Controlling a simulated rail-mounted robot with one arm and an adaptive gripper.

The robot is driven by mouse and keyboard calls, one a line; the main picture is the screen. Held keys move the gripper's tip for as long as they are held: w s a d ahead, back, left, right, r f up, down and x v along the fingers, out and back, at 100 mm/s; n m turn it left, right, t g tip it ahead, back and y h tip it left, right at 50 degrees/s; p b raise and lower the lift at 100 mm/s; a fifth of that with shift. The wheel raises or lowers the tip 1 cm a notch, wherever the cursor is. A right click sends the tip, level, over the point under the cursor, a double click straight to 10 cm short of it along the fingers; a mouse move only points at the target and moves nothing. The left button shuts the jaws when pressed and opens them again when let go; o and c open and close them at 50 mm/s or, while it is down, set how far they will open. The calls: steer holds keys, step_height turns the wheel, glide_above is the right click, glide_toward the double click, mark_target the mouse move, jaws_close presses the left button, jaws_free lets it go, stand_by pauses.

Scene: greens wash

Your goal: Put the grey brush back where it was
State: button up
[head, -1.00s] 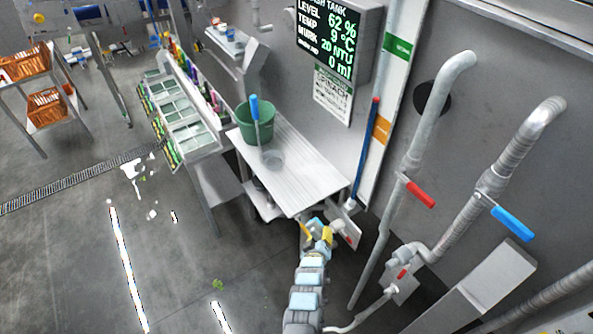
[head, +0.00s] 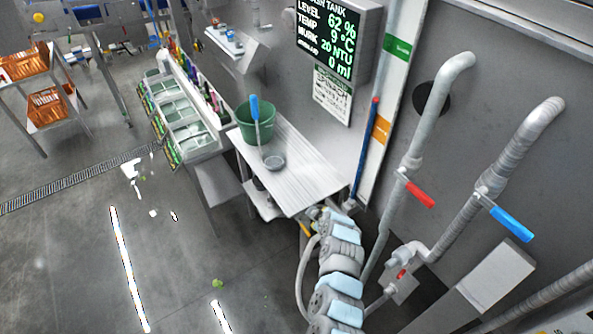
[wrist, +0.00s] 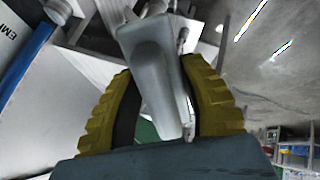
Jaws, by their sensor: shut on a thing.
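In the wrist view, the yellow fingers of my gripper (wrist: 160,78) close from both sides on a smooth grey piece, which I take to be the grey brush (wrist: 160,95). Its far end and any bristles cannot be made out. In the head view, my gripper (head: 307,229) is at the near right end of the metal bench, low by the wall. My own arm mostly covers it, and the brush cannot be made out there.
A white wall strip has green and orange labels (head: 380,130) beside a blue pole (head: 366,150). Pipes with red and blue levers (head: 512,224) stand right.

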steer(key=shift+s+d+r+n+g+y, duration=0.3)
steer(key=shift+s+d+r+n+g, duration=0.35)
steer(key=shift+s+r+g, duration=0.2)
steer(key=shift+s+d+r, duration=0.1)
steer(key=shift+d+r, duration=0.05)
steer(key=shift+r, duration=0.25)
steer(key=shift+s, duration=0.15)
steer(key=shift+s+d+r+n+g, duration=0.15)
steer(key=shift+d+r+n+g, duration=0.05)
steer(key=shift+r+n+g, duration=0.2)
steer(key=shift+s+d, duration=0.1)
steer(key=shift+s, duration=0.1)
